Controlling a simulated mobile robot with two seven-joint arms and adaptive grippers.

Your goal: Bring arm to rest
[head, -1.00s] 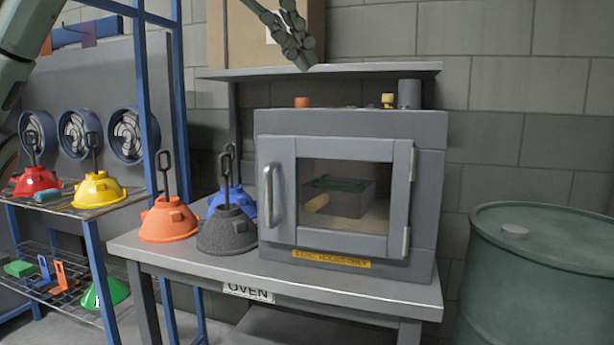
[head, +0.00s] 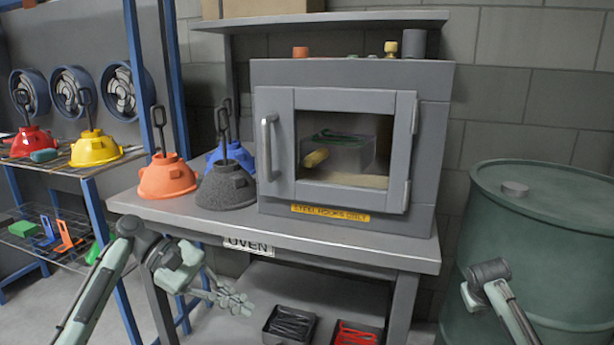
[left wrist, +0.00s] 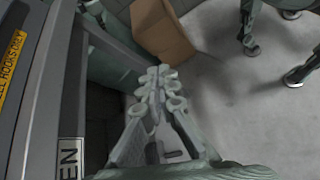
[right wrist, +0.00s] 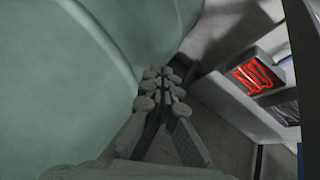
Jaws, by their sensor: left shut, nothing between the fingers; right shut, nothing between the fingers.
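My left gripper (head: 235,300) hangs low in front of the oven table (head: 300,238), below its top. In the left wrist view its fingers (left wrist: 160,75) are together and empty. My right arm shows in front of the green drum at the right of the head view, but its gripper is not visible there. In the right wrist view my right gripper (right wrist: 165,75) is shut and empty, close beside the green drum (right wrist: 70,80). The oven (head: 350,130) has its door closed.
Orange (head: 165,178), grey (head: 226,187) and blue hoods stand on the table. Red and yellow (head: 95,148) hoods are on the left rack. Bins of black hooks (head: 290,325) and red hooks (head: 357,332) sit under the table. The drum (head: 550,230) stands at right.

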